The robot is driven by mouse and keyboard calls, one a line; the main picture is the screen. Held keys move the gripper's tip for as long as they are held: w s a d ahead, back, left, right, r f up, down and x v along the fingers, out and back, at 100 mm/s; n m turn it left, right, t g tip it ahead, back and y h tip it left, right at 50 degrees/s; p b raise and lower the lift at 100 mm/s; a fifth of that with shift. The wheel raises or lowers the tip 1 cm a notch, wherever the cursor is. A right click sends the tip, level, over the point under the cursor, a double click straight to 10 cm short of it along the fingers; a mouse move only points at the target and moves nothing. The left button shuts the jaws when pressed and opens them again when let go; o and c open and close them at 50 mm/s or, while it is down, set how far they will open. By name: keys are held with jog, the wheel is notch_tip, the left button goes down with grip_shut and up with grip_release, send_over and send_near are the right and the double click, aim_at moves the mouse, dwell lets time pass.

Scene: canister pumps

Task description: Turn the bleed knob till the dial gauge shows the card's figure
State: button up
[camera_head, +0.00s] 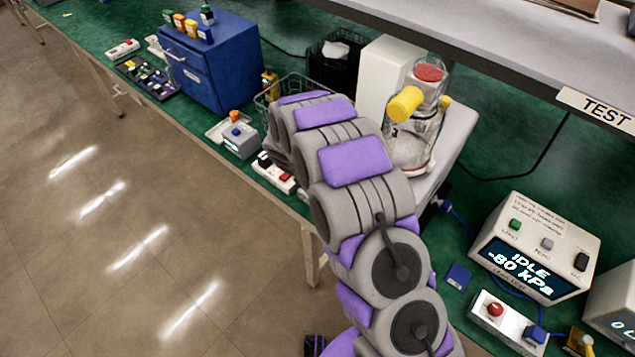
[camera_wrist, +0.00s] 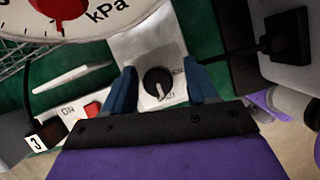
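In the wrist view, a black round knob (camera_wrist: 157,83) with a pale pointer mark sits on a white plate with partly hidden lettering. My gripper (camera_wrist: 161,88) is open, its two blue fingers on either side of the knob with visible gaps. The dial gauge (camera_wrist: 110,22) is at the top left, cut off by the frame. Its red hub and "kPa" show, but I cannot read the needle's figure. In the head view, my purple and grey arm hides the gripper, knob and gauge. I cannot make out a card with a figure.
A pump box (camera_head: 535,247) displays "IDLE -80 kPa". Close to the gripper are a red-switched strip (camera_wrist: 72,118), a black plug tagged 3 (camera_wrist: 45,128) and another black plug (camera_wrist: 285,40).

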jog(key=shift+a, duration=0.7)
jog(key=c, duration=0.6)
jog(key=shift+d, duration=0.25)
jog(key=c, duration=0.3)
jog(key=shift+c, duration=0.2)
jog(key=shift+r+m+p, duration=0.1)
jog(key=shift+m+p, duration=0.2)
jog(key=shift+p, duration=0.15)
